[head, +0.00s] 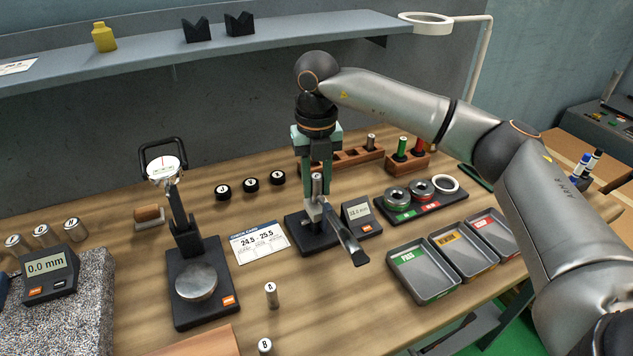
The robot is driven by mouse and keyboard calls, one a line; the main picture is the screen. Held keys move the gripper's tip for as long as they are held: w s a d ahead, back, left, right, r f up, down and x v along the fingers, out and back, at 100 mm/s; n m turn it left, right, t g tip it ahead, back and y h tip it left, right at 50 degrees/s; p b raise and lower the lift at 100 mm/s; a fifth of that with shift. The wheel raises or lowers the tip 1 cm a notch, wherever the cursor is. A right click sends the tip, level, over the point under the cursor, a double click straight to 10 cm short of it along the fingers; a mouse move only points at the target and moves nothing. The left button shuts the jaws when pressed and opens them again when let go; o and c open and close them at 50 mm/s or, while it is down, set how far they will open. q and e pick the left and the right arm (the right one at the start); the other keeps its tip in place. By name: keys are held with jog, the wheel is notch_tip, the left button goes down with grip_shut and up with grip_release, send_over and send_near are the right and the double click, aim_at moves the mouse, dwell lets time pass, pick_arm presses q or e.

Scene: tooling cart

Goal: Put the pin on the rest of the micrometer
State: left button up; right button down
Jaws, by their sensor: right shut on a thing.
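My right gripper (317,176) reaches in from the right and points down over the micrometer (304,236). It is shut on a small silver pin (317,187), held upright between its fingers. The pin is right at the metal parts of the micrometer; I cannot tell whether its lower end touches the rest, which is partly hidden. The micrometer has a dark base, a slanted metal arm (347,240) and a display (357,211). More silver pins, A (271,294) and B (265,346), stand on the bench at the front. My left gripper is not in view.
Green, yellow and red labelled trays (424,272) lie at right. A wooden rack (357,156) and a ring gauge tray (425,206) are behind. A shelf (290,32) runs above.

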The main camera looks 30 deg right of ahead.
aim_at(316, 176)
jog(key=shift+f, duration=0.1)
jog(key=c, duration=0.6)
grip_release()
notch_tip(316, 176, up, 12)
jog(key=shift+r, duration=0.15)
